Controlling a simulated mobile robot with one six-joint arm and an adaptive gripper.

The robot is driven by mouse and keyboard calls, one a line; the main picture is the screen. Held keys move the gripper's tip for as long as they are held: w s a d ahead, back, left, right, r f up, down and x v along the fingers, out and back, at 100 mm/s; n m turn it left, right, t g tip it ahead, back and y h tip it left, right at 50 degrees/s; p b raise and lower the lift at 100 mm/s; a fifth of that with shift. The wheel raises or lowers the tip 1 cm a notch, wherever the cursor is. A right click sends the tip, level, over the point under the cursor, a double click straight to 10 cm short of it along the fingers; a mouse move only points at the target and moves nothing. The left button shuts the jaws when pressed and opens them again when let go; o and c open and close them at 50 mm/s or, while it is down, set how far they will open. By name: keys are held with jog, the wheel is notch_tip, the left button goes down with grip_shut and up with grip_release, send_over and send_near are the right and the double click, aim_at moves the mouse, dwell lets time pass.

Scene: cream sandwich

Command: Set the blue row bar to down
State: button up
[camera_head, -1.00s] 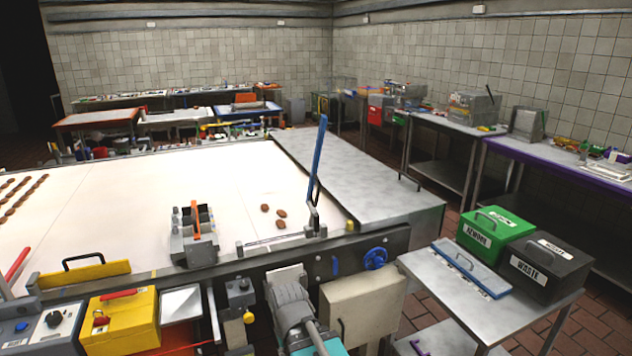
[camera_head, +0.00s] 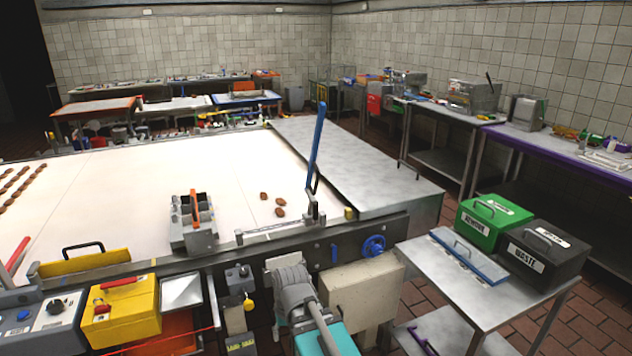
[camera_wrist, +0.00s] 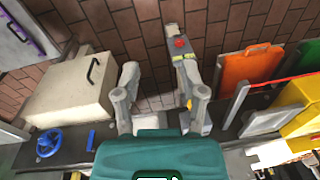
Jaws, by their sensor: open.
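A tall blue bar (camera_head: 316,146) stands nearly upright at the near right corner of the white belt table, its top leaning slightly right. Its foot meets a grey bracket (camera_head: 314,212) at the table edge. My gripper (camera_wrist: 159,92) shows in the wrist view with its two grey fingers apart and nothing between them. It points at the brick floor beside the machine's front. The tall blue bar does not show in the wrist view. In the head view my arm is at the bottom centre, below the bar, and my fingers cannot be made out.
A blue handwheel (camera_head: 373,246) and a cream box (camera_head: 362,287) are on the machine front. A grey divided holder (camera_head: 192,238) and several brown biscuits lie on the belt. A side table at right holds a green bin (camera_head: 490,222), a black bin (camera_head: 546,262) and a blue-topped plate (camera_head: 468,256).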

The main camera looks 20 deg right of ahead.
jog(key=w+d+r+m+t+y, duration=0.1)
jog(key=w+r+m+t+y, duration=0.25)
jog(key=w+m, duration=0.45)
jog(key=m+t+h, duration=0.1)
jog(key=m+t, duration=1.3)
jog(key=m, duration=1)
send_near(316, 188)
jog(key=s+r, duration=0.2)
jog(key=s, duration=0.2)
jog(key=shift+w+d, duration=0.15)
jog(key=shift+d, duration=0.25)
jog(key=w+a, duration=0.1)
jog(key=w, duration=0.8)
jog(key=w+a, duration=0.1)
jog(key=w, duration=0.3)
jog(key=shift+w+a, duration=0.3)
grip_shut()
